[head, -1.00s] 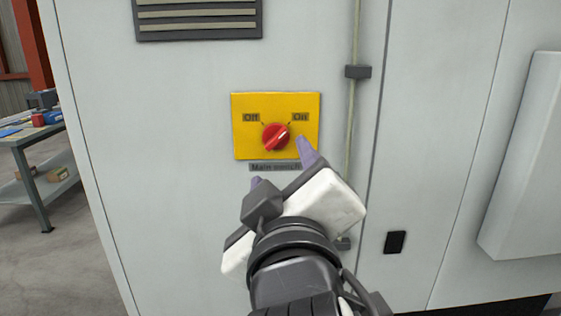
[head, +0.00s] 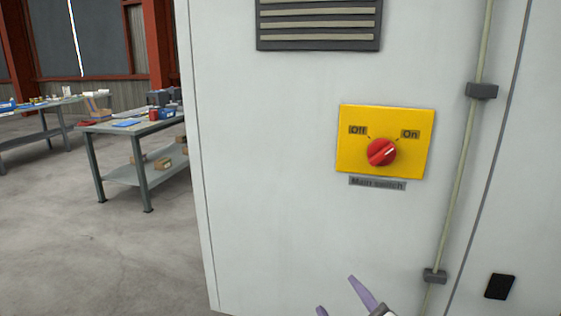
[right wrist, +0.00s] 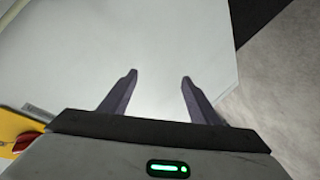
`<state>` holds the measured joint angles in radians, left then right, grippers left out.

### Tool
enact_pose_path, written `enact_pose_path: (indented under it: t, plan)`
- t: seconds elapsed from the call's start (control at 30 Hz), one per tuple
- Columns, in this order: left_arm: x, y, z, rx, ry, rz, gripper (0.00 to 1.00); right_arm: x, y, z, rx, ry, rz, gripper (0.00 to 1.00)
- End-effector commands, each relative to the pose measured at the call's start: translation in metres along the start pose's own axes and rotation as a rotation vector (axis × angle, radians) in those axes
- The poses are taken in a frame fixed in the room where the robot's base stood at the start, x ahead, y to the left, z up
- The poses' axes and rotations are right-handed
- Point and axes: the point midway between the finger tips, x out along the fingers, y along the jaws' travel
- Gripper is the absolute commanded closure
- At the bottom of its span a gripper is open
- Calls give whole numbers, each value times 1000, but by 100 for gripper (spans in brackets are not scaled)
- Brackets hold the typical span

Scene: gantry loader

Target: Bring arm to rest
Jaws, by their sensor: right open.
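My right gripper (head: 342,297) shows at the bottom edge of the head view, below the main switch and apart from it. Only its purple fingers and a bit of its body are in the picture. In the right wrist view its two fingers (right wrist: 158,88) are spread with nothing between them. The red rotary knob (head: 382,152) sits on a yellow plate (head: 357,160) marked Off and On, and its white mark points toward On. The knob also shows in the right wrist view (right wrist: 25,142) at the lower left. My left gripper is not in view.
The plate is mounted on a pale grey cabinet (head: 280,200) with a vent (head: 318,24) above. A conduit (head: 458,185) runs down its right side. To the left stand workbenches (head: 105,127) with items on them. The concrete floor (head: 110,260) between is open.

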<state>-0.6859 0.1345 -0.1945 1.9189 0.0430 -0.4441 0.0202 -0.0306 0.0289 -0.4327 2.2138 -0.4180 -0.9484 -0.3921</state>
Motion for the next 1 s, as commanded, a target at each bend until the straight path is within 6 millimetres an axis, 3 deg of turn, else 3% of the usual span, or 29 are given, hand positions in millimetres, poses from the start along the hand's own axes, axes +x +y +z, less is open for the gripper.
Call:
enact_pose_path:
  t: [0.03, 0.2, 0.3, 0.43, 0.5, 0.63, 0.87, 1.0]
  plan:
    - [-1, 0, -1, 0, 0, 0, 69, 1, -29, 35, 57, -41, -64, 44]
    - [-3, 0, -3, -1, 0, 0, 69, -18, -109, 136, 287, -154, -214, 44]
    - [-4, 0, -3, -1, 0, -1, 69, -44, -147, 194, 432, -232, -268, 44]
    - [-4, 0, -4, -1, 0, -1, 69, -84, -182, 253, 593, -327, -299, 44]
    - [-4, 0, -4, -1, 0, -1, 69, -102, -198, 271, 659, -370, -312, 44]
    - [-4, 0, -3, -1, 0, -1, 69, -125, -219, 286, 728, -424, -332, 44]
    - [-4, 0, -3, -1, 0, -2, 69, -131, -225, 288, 746, -438, -338, 44]
    - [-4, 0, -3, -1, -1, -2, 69, -131, -225, 288, 744, -438, -338, 62]
